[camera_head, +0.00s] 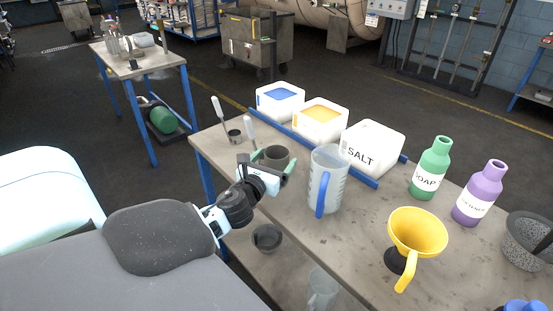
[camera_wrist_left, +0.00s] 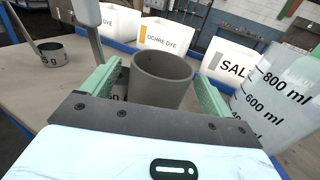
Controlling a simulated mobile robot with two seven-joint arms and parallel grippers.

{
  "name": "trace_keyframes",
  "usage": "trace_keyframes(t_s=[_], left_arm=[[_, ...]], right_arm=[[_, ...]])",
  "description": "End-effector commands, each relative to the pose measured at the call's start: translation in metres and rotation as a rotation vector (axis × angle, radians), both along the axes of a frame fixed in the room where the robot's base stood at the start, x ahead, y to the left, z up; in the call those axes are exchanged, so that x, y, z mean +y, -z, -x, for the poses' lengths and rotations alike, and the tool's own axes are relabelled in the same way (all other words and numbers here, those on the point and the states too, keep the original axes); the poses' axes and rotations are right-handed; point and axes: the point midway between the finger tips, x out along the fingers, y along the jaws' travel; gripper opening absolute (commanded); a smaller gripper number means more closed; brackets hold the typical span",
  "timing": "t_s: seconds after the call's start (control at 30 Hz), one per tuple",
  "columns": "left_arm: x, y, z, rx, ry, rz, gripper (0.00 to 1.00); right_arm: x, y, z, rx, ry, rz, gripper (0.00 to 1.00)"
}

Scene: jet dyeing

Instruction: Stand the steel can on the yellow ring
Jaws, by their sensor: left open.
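A plain grey, open-topped can (camera_head: 277,155), which looks like the steel can, stands upright on the near left part of the workbench. My left gripper (camera_head: 270,166) is at the can, low over the bench. In the left wrist view the can (camera_wrist_left: 162,80) is between the two green fingers of my left gripper (camera_wrist_left: 156,88), which are open. The fingers hide parts of its sides, and I cannot tell whether either touches it. I see no yellow ring in either view. My right gripper is not in view.
A clear measuring jug (camera_head: 326,180) stands close right of the can. Long-handled scoops (camera_head: 235,136) are at the left. White dye and salt tubs (camera_head: 372,148) line the back behind a blue rail. A yellow funnel (camera_head: 418,232), green bottle (camera_head: 430,168) and purple bottle (camera_head: 480,193) stand right.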

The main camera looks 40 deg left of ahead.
Motion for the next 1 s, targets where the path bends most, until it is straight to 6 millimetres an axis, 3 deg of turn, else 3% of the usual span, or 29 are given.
trace_keyframes(t_s=[0.23,0.57,1.0], left_arm=[[0.009,0.000,-0.030,-0.003,0.000,0.001,0.86],[0.011,0.000,-0.036,-0.001,0.001,0.001,0.86],[0.011,0.000,-0.036,-0.002,0.001,0.000,0.31]], right_arm=[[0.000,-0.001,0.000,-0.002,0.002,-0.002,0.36],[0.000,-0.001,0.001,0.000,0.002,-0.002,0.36],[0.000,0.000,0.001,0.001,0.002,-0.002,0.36]])
